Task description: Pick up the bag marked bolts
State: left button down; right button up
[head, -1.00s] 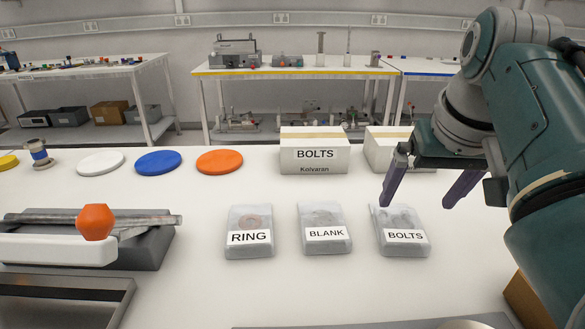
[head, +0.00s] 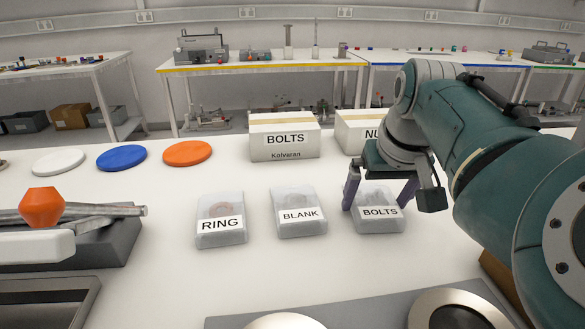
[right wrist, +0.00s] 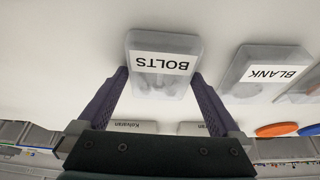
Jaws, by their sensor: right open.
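The bag marked BOLTS (head: 379,213) is a clear grey bag with a white label, lying on the white table at the right end of a row of bags. It also shows in the right wrist view (right wrist: 163,82), with its label upside down. My right gripper (head: 377,203) is open, with one purple finger at each side of the bag's far part. In the right wrist view my right gripper (right wrist: 161,82) has its two fingertips on either side of the bag. I cannot tell whether they touch it. My left gripper is not in view.
Bags marked BLANK (head: 299,212) and RING (head: 220,219) lie to the left. White boxes marked BOLTS (head: 284,141) and NU (head: 360,128) stand behind. White, blue and orange discs (head: 187,153) lie at the back left. An orange piece (head: 42,207) sits on a grey fixture at left.

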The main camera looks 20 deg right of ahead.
jog(key=shift+f, duration=0.15)
jog(key=shift+c, duration=0.6)
jog(key=c, duration=1)
jog(key=shift+o, duration=0.2)
